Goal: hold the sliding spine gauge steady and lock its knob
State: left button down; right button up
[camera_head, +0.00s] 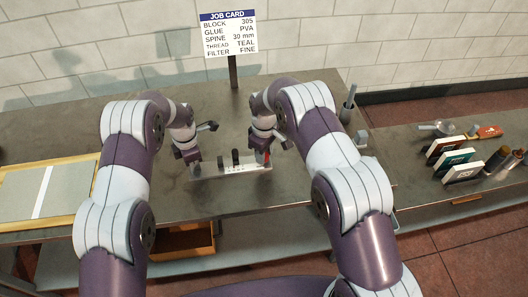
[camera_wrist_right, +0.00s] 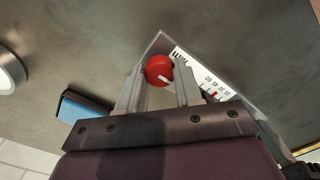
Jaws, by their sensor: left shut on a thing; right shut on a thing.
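The spine gauge (camera_head: 228,170) is a pale, scaled bar lying on the grey bench between my two grippers, with dark upright parts on it. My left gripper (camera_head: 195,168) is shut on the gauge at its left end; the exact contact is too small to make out. My right gripper (camera_head: 266,157) is at the right end, shut on the red knob (camera_wrist_right: 159,71). In the right wrist view the knob sits between the two fingertips, its white mark pointing to the lower right. The numbered scale (camera_wrist_right: 205,78) runs beside it, partly hidden by my right gripper.
A job card (camera_head: 230,34) on a post behind reads spine 30 mm. A framed board (camera_head: 45,192) lies at left. A grey holder (camera_head: 348,105) stands at right. Several small boxes (camera_head: 450,155) and a brush (camera_head: 488,132) are on the right-hand bench. Bench behind the gauge is mostly clear.

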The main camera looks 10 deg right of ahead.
dwell(0.3)
jog(key=shift+a, duration=0.1)
jog(key=o, duration=1.1)
jog(key=shift+c, duration=0.2)
notch_tip(320, 180, up, 12)
pick_arm(q)
jog(key=c, duration=0.8)
grip_release()
